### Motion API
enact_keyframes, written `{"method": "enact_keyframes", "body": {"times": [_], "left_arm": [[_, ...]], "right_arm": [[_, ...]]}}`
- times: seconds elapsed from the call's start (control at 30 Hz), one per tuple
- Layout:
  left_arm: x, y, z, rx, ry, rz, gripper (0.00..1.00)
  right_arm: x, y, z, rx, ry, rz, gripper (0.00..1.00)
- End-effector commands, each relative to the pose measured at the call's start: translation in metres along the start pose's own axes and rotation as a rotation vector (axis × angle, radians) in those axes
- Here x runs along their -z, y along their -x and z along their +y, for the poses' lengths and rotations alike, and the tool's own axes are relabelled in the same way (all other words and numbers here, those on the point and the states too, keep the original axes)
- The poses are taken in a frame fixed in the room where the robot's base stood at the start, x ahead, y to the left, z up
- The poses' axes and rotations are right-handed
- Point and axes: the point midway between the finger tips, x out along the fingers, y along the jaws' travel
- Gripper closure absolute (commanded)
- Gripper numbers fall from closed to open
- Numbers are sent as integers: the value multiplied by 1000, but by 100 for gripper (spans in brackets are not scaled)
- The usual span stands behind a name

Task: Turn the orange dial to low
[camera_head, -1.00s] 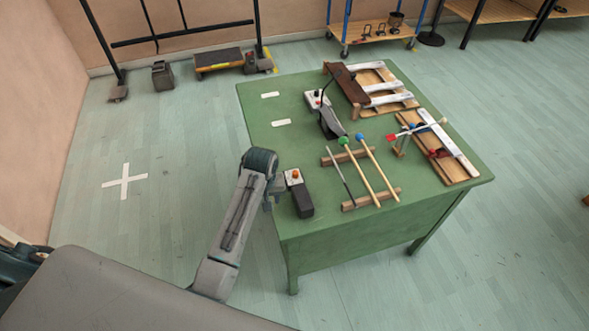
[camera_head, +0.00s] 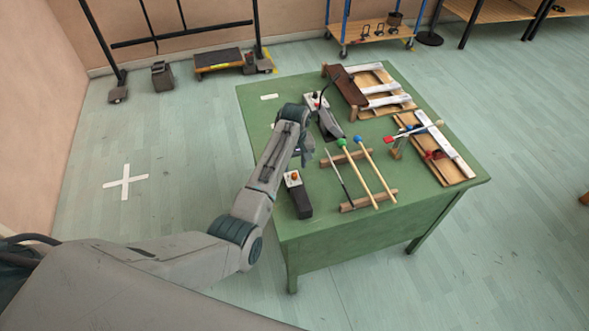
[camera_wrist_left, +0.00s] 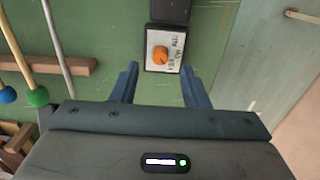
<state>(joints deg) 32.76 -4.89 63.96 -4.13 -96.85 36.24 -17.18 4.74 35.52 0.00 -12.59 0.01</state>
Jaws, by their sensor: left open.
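The orange dial (camera_head: 294,176) sits on the white face of a small dark box (camera_head: 301,202) near the table's left front edge. In the left wrist view the dial (camera_wrist_left: 160,55) is a round knob on a white plate with dark lettering, too small to read surely. My left gripper (camera_wrist_left: 160,70) is open, and the dial shows between and just beyond its fingertips, with no contact visible. In the head view the gripper is mostly hidden by my arm, above the table just behind the dial. My right gripper is in neither view.
On the green table (camera_head: 345,245), mallets (camera_head: 357,172) lie on wooden bars right of the box. Another box with a red knob (camera_head: 316,101) and a dark pedal (camera_head: 330,125) stand behind. Wooden frames with metal bars (camera_head: 388,99) fill the far right. The left front edge is near.

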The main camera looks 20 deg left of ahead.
Motion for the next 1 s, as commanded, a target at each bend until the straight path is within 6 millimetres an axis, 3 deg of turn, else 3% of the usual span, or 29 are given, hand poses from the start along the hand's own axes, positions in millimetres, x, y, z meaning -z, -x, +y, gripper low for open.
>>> {"method": "enact_keyframes", "body": {"times": [0.1, 0.3, 0.63, 0.67, 0.87, 1.0], "left_arm": [[-1, -20, -1, 2, 0, -3, 59], [0, -40, 0, 0, 0, 0, 59], [0, -44, 0, -1, 0, 1, 59], [0, -44, 0, -1, 0, 1, 61], [0, -44, 0, 0, 0, 1, 100], [0, -44, 0, 0, 1, 1, 100]], "right_arm": [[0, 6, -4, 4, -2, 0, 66], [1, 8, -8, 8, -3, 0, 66], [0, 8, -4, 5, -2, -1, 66], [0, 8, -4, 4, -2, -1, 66], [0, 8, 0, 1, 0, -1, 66], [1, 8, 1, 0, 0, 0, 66]]}}
